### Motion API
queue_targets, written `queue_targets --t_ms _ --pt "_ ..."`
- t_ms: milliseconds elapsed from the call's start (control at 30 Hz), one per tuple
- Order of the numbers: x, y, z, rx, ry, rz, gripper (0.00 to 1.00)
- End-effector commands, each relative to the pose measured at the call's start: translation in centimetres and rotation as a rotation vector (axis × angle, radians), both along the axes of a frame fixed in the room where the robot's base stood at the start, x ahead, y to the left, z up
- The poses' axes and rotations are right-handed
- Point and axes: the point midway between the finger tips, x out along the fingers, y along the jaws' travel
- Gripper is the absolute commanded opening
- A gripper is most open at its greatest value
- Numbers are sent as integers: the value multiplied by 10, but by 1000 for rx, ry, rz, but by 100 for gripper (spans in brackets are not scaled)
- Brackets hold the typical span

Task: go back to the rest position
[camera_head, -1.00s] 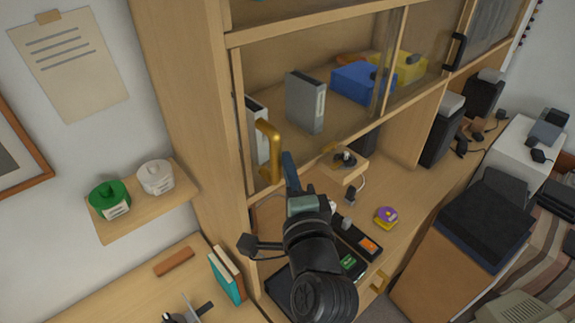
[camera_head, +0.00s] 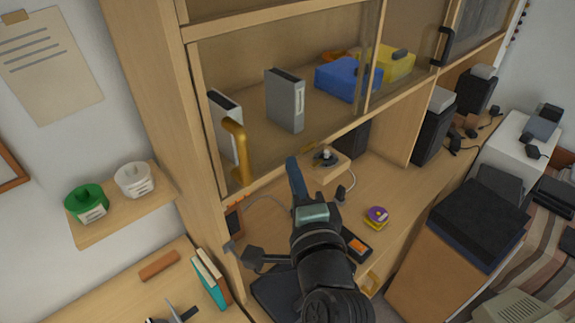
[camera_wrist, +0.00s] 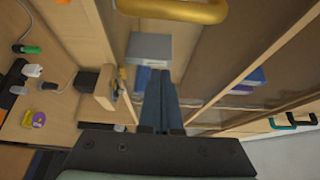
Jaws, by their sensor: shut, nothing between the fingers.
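My gripper (camera_head: 294,172) is in front of the cabinet, to the right of and a little below the yellow door handle (camera_head: 237,152) in the head view. Its blue fingers are together with nothing between them. In the wrist view the shut fingers (camera_wrist: 158,85) point toward the cabinet, and the yellow handle (camera_wrist: 172,10) shows at the top edge, apart from them. No other object is in my grasp.
A small wooden shelf block (camera_head: 325,166) juts out just right of my gripper. The glass-fronted shelf holds grey binders (camera_head: 286,98) and a blue box (camera_head: 347,78). The desk below bears a purple-and-yellow item (camera_head: 376,217). A wall shelf (camera_head: 120,215) with two jars is at left.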

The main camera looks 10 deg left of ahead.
Motion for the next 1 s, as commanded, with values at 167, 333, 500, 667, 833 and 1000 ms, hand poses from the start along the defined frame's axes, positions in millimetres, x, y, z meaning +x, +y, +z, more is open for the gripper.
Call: queue_targets --t_ms 167,333,500,667,833,1000 --pt "-31 -13 -3 0 -1 -1 0" --pt "-50 -21 -2 0 0 0 0" --pt "-58 -24 0 0 -1 1 0" --pt "-57 -25 6 -25 -25 -6 0" --pt "-45 -37 74 -339 -295 -125 0" --pt "-60 -57 189 -824 -671 -424 0"
